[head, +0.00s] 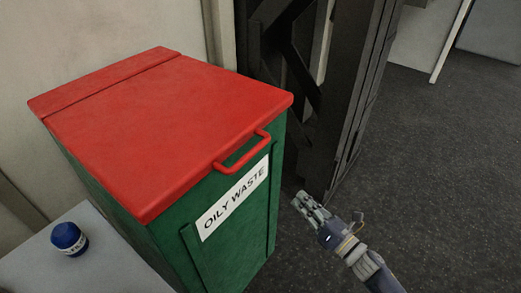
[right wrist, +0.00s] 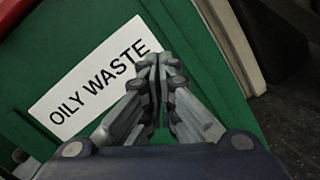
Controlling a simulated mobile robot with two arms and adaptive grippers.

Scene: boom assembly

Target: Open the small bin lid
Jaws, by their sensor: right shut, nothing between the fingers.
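The small bin is a green box (head: 172,235) with a red lid (head: 165,115) that lies closed on top. A red handle (head: 242,152) sticks out from the lid's front edge. A white "OILY WASTE" label (head: 235,198) is on the bin's front; the label also shows in the right wrist view (right wrist: 95,78). My right gripper (head: 301,197) is to the right of the bin's front, apart from the handle. In the right wrist view its fingers (right wrist: 158,62) are together and empty, pointing toward the green front beside the label. My left gripper is not in view.
A blue-capped container (head: 68,238) stands on a pale surface (head: 40,272) left of the bin. A dark metal frame (head: 345,95) stands behind the bin to the right. The dark floor (head: 450,180) at the right is clear.

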